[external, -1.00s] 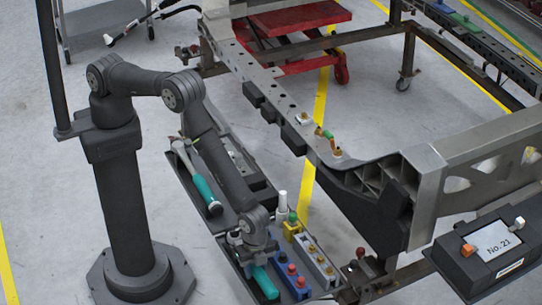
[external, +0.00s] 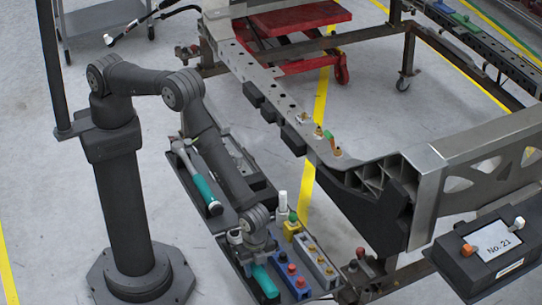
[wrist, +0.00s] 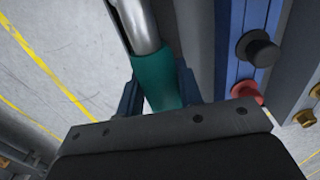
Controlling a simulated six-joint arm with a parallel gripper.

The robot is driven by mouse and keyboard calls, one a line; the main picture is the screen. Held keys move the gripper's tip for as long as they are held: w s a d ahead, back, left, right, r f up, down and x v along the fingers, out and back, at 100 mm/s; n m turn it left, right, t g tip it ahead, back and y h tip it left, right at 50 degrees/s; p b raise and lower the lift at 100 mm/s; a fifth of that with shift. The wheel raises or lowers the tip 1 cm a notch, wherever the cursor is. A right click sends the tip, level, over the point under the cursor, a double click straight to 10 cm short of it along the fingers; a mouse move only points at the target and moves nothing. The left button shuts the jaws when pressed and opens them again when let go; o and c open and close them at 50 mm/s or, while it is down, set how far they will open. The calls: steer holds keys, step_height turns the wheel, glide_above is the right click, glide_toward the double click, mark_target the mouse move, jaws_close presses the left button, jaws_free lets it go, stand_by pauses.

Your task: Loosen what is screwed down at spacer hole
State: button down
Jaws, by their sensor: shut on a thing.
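My gripper (wrist: 160,92) is shut on the teal handle (wrist: 165,82) of a tool with a grey metal shaft. In the external view, the teal handle (external: 265,281) shows below my gripper (external: 256,260), at the tool tray on the floor side of the frame. The tool's working end is out of view. The metal chassis rail (external: 265,78) has a row of holes and a few small fittings, including an orange-brown one (external: 337,153) and a green one (external: 328,134). I cannot tell which is at the spacer hole.
A second teal-handled tool (external: 203,188) lies in a dark tray to the left. Blue and grey holders with coloured knobs (external: 292,268) stand right beside my gripper. A panel reading "No.21" (external: 497,239) is at the right.

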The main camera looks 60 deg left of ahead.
steer(key=shift+r, duration=3.3)
steer(key=w+a+r+m, duration=0.3)
steer(key=w+a+r, duration=0.5)
steer(key=w+a, duration=0.35)
steer(key=w+a+r+m, duration=0.3)
steer(key=w+a+r, duration=0.65)
steer(key=w, duration=0.35)
steer(key=w+a+r+m, duration=0.2)
steer(key=a, duration=0.4)
steer(key=w+a+r+m, duration=0.1)
steer(key=w+a+r, duration=0.2)
steer(key=a, duration=0.3)
step_height(320, 180, down, 7)
steer(key=shift+s+a, duration=0.15)
steer(key=shift+s, duration=0.05)
steer(key=shift+f, duration=1.05)
steer(key=shift+w+d+n, duration=0.25)
steer(key=shift+n, duration=0.05)
steer(key=shift+w+d+f+n, duration=0.1)
steer(key=shift+w+d+n, duration=0.4)
steer(key=shift+w+n, duration=0.2)
